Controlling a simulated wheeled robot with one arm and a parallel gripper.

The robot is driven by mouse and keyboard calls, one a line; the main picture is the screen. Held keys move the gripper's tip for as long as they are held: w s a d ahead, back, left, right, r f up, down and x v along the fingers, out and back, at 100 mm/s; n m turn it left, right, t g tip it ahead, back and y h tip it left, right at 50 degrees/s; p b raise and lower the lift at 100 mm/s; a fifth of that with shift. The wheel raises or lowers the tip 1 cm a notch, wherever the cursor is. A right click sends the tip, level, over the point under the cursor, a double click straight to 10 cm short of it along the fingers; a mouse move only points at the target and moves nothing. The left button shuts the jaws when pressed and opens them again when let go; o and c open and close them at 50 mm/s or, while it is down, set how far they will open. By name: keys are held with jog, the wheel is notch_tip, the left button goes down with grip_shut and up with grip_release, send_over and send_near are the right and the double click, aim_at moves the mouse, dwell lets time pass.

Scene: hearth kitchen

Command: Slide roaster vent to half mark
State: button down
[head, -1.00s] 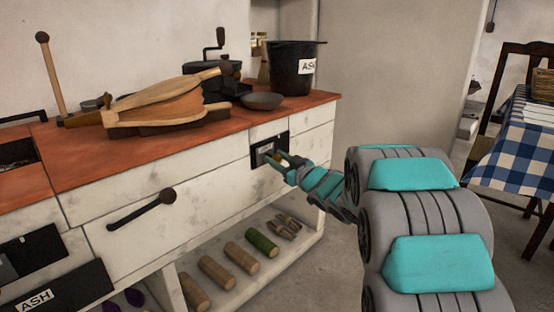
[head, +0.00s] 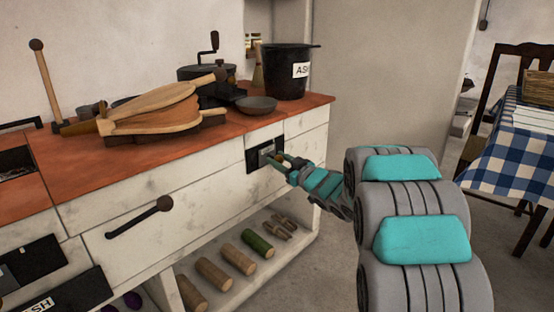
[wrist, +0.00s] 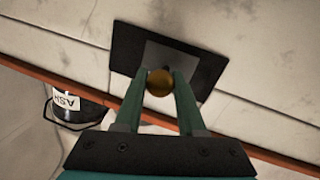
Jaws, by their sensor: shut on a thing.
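The roaster vent is a dark plate (head: 252,161) with a grey slider (head: 265,152), set in the white cabinet front below the worktop's edge. In the wrist view the dark plate (wrist: 125,60) and grey slider (wrist: 165,55) lie straight ahead. A brass knob (wrist: 159,82) sits on the slider. My gripper (head: 277,160) reaches it from the right; in the wrist view its fingers (wrist: 158,88) are shut on the knob, one on each side. No half mark can be made out.
A bellows (head: 165,108), a grinder (head: 208,75), a grey bowl (head: 257,104) and a black ash bucket (head: 287,75) stand on the worktop. Logs (head: 238,258) lie on the shelf below. A checked-cloth table (head: 510,150) stands at the right.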

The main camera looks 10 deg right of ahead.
jog(key=c, duration=0.5)
grip_release()
jog(key=shift+p+v, duration=0.35)
jog(key=shift+v, duration=3.55)
jog(key=shift+r, duration=0.1)
